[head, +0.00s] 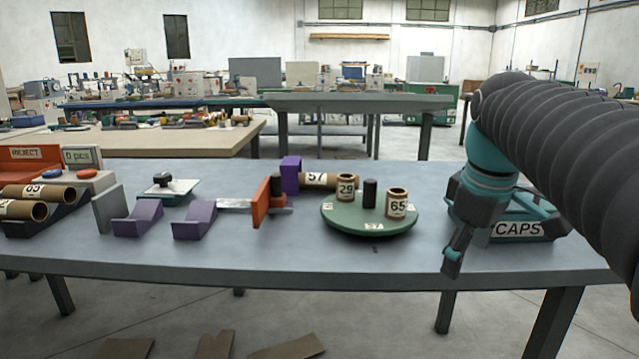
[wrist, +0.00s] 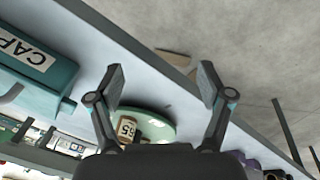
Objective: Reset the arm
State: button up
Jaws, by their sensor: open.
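My gripper (head: 452,262) hangs at the right, near the front edge of the table, left of the CAPS bin. In the wrist view my gripper (wrist: 160,85) is open, with nothing between its fingers. The teal CAPS bin (head: 518,229) stands on the grey table (head: 290,258), partly hidden behind my arm; it also shows in the wrist view (wrist: 28,62). A green turntable (head: 370,222) left of the gripper carries tube 29 (head: 346,187) and tube 65 (head: 397,203) upright, around a dark centre post (head: 370,193).
Tube 57 (head: 326,181) lies behind the turntable, at a purple block (head: 290,175). An orange plate (head: 262,204) and purple wedges (head: 194,220) stand to the left. Several tubes (head: 38,192) lie at the far left, near the REJECT box (head: 28,154). The front strip of table is clear.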

jog(key=s+a+f+m+t, duration=0.1)
jog(key=s+a+f+m, duration=0.2)
jog(key=s+f, duration=0.3)
jog(key=s+a+f+m+t, duration=0.2)
jog(key=s+f, duration=0.4)
jog(key=f, duration=0.4)
jog(key=a+m, duration=0.1)
jog(key=m, duration=0.1)
jog(key=shift+s+f+m, duration=0.3)
jog(key=shift+s+m, duration=0.05)
jog(key=shift+m, duration=0.05)
jog(key=shift+a, duration=0.1)
